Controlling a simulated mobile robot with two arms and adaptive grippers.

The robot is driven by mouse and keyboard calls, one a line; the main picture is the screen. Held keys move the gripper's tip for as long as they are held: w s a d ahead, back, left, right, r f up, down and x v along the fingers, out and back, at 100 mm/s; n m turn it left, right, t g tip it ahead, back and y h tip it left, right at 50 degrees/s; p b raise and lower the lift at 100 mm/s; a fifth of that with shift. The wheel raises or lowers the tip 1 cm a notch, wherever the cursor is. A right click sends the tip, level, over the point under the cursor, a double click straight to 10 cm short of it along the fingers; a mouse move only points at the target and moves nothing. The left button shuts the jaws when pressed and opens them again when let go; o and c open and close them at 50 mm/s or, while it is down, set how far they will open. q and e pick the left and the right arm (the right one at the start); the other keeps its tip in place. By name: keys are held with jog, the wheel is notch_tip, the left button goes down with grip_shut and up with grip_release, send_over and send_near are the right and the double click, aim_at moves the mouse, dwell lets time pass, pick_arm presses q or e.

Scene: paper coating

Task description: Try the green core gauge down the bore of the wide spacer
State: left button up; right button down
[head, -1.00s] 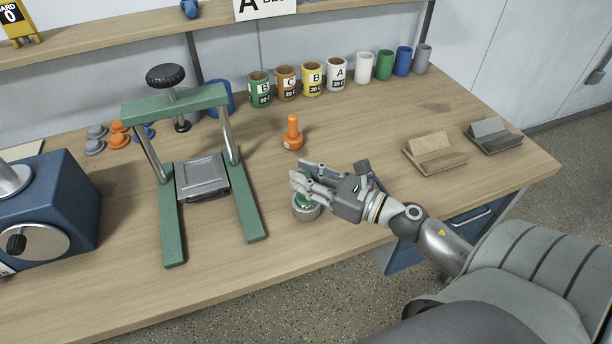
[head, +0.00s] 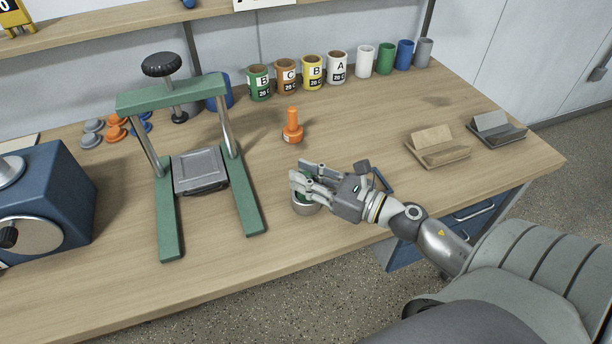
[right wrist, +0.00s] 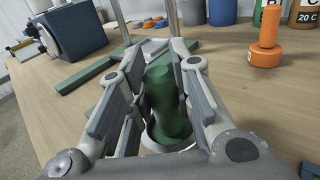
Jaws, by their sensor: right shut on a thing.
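The green core gauge (right wrist: 166,98) is a thick, waisted green cylinder between the fingers of my right gripper (head: 299,177), upright in the right wrist view. My right gripper (right wrist: 150,95) is shut on it. The wide spacer (head: 306,209) is a short grey metal ring on the bench, directly under the fingers. In the right wrist view the spacer's pale rim (right wrist: 150,141) shows around the gauge's lower end, which appears to be in the bore. How deep it sits is hidden. My left gripper is not in view.
An orange stepped plug (head: 292,129) stands behind the spacer. A green-framed press (head: 168,215) is to the left, a blue machine (head: 55,195) farther left. Several coloured cups line the back. Two card holders (head: 437,148) (head: 496,130) sit at the right. The bench front is clear.

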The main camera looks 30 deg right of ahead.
jog(key=c, duration=1.2)
grip_release()
jog(key=shift+s, duration=0.1)
jog(key=v, duration=1.2)
jog(key=shift+f, duration=0.1)
